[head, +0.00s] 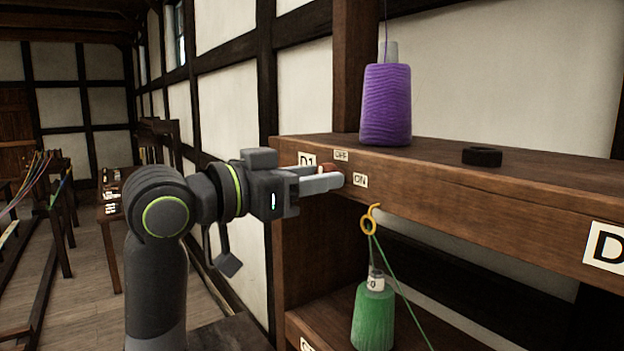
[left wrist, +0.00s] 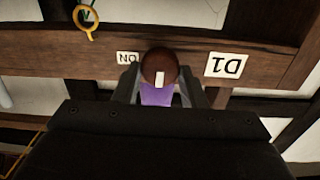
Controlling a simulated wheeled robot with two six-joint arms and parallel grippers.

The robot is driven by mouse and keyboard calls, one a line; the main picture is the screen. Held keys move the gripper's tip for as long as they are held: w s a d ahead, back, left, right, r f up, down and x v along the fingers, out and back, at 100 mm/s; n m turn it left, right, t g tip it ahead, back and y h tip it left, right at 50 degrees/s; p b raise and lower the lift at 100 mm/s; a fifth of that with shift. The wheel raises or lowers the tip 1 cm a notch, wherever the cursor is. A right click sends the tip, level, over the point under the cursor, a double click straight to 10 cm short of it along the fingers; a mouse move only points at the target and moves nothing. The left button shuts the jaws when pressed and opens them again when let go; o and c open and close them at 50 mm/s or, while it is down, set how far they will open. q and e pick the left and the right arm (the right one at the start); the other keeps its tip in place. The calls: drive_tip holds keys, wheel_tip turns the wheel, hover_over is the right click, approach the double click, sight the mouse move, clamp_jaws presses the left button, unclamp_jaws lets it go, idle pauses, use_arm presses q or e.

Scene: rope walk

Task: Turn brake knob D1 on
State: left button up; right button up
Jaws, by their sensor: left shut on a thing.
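Brake knob D1 (left wrist: 157,62) is a round red-brown knob with a white pointer mark, on the front face of the wooden shelf. In the head view the knob (head: 326,169) is mostly hidden by the fingers. My left gripper (head: 333,177) is shut on it; in the left wrist view its two fingers (left wrist: 158,88) stand on either side of the knob. The D1 label (head: 307,160) is left of the knob, the OFF label (head: 341,155) above right and the ON label (head: 360,180) to the right. My right gripper is not in view.
A purple yarn cone (head: 386,105) and a dark ring (head: 482,156) stand on the shelf top (head: 440,151). A yellow hook (head: 370,219) with green thread hangs below the shelf front, above a green cone (head: 373,318). The floor at left (head: 80,300) is partly open.

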use_arm(q)
drive_tip(key=shift+s+d+f+m+b, duration=0.1)
drive_tip(key=shift+f+m+b, duration=0.05)
drive_tip(key=shift+m+b, duration=3.65)
drive_tip(key=shift+s+f+m+b, duration=0.1)
drive_tip(key=shift+m+b, duration=2.3)
drive_tip(key=shift+m, duration=2.7)
drive_tip(key=o, duration=1)
drive_tip(key=shift+c, duration=0.2)
drive_tip(key=b+v, duration=0.5)
drive_tip(key=v, duration=1.2)
